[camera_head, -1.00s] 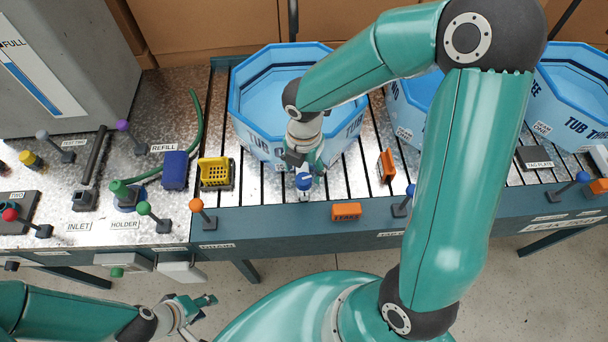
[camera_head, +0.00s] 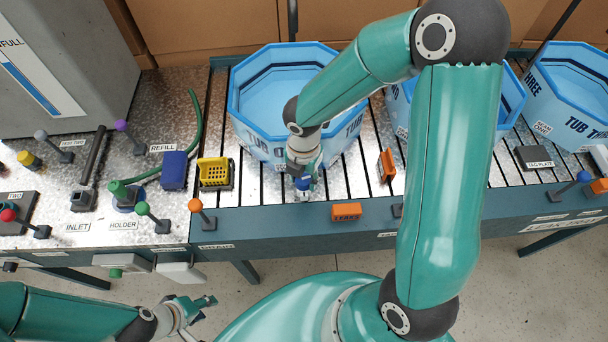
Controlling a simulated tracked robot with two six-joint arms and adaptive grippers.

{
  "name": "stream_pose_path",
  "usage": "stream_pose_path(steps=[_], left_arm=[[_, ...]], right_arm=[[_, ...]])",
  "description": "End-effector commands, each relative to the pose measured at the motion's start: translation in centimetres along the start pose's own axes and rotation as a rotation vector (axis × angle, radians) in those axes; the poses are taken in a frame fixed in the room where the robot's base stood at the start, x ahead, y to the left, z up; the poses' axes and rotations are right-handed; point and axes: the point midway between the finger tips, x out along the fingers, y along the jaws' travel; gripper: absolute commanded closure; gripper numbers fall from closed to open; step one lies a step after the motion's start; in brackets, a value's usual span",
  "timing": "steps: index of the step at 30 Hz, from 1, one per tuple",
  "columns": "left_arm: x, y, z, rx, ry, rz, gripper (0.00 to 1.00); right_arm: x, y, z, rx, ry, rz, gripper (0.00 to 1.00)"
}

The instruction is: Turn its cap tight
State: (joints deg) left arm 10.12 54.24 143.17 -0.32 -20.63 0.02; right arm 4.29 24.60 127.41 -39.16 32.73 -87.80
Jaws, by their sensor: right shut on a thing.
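A small blue cap (camera_head: 303,183) sits on a pale fitting (camera_head: 304,196) at the front of the left blue tub (camera_head: 252,143), above the bench's front edge. My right gripper (camera_head: 303,176) reaches down from above and is shut on the cap. Its fingers hide part of the cap, and I cannot see the thread. My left gripper (camera_head: 199,317) is low at the left, in front of the bench and over the floor. Its fingers are spread and empty, far from the cap.
A yellow basket (camera_head: 215,173), a blue block (camera_head: 174,170) and a green hose (camera_head: 197,115) lie left of the tub. An orange-knobbed lever (camera_head: 197,206) stands at the front edge. An orange LEAKS block (camera_head: 346,212) is right of the cap. More tubs (camera_head: 570,100) stand right.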

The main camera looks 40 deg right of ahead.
Motion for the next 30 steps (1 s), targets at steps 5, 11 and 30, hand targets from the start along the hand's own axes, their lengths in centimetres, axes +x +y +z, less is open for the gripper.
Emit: stream_pose_path(steps=[5, 11, 30], left_arm=[[0.0, 0.0, 0.0, 0.0, 0.0, 0.0, 0.6], [0.4, -0.1, 0.0, 0.0, 0.0, 0.0, 0.6], [4.0, -1.4, 0.0, 0.0, 0.0, 0.0, 0.6]], right_arm=[[0.0, 0.1, 0.0, 0.004, -0.001, 0.002, 0.94], [0.1, 0.1, 0.0, 0.043, -0.001, 0.003, 0.94], [0.3, 0.1, 0.1, 0.53, -0.002, 0.006, 0.94]])
